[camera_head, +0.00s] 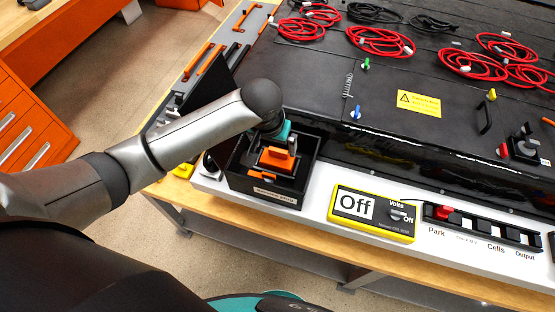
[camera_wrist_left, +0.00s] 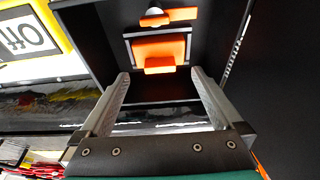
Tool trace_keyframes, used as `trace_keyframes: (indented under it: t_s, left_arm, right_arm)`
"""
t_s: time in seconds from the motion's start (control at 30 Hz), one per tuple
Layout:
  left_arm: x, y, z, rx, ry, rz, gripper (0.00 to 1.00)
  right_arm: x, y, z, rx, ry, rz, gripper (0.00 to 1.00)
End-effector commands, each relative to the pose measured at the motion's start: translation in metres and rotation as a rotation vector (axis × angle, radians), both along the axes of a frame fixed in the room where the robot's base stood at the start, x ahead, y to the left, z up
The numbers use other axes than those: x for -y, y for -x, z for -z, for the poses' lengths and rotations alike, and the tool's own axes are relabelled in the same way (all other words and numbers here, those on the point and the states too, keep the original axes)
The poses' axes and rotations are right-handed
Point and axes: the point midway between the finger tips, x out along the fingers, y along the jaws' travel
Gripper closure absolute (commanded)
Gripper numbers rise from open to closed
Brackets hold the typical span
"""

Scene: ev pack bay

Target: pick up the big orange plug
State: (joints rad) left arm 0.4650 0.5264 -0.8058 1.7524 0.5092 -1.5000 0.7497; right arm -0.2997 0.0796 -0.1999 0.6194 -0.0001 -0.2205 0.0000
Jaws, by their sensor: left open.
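The big orange plug (camera_head: 276,158) sits inside an open black box (camera_head: 262,193) at the front left of the bench. In the left wrist view the plug (camera_wrist_left: 160,52) shows as an orange block with a dark frame, beyond the fingertips. My left gripper (camera_head: 279,142) is over the box, its jaws partly hidden by my wrist. In its own wrist view my left gripper (camera_wrist_left: 160,75) is open, with nothing between the fingers. My right gripper is not seen.
A black upright panel (camera_head: 207,88) stands left of the box. A yellow meter (camera_head: 372,213) reading Off and a switch strip (camera_head: 483,226) lie to the right. Red cables (camera_head: 380,41) lie on the black pack cover behind. A wooden bench edge (camera_head: 300,235) runs along the front.

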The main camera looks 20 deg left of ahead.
Motion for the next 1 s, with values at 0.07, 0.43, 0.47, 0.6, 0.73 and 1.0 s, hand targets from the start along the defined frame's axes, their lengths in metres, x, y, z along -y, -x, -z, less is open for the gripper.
trace_keyframes:
  t_s: [0.07, 0.43, 0.47, 0.6, 0.73, 1.0]
  left_arm:
    - [0.000, -0.001, 0.002, 0.001, 0.000, 0.000, 0.00]
    - [0.002, -0.016, 0.038, -0.001, -0.001, -0.001, 0.00]
    - [0.002, -0.017, 0.041, -0.001, 0.000, 0.000, 0.00]
    - [0.001, -0.020, 0.049, 0.001, 0.000, 0.001, 0.00]
    - [0.001, -0.020, 0.050, 0.001, 0.000, 0.001, 0.00]
    - [0.001, -0.020, 0.050, 0.001, 0.000, 0.001, 0.16]
  right_arm:
    - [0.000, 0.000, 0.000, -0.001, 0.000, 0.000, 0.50]
    - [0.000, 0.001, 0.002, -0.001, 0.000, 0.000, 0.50]
    - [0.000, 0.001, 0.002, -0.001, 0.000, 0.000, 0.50]
    - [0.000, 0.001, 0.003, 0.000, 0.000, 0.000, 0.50]
    - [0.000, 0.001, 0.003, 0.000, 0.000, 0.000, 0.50]
    - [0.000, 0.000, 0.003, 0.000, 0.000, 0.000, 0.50]
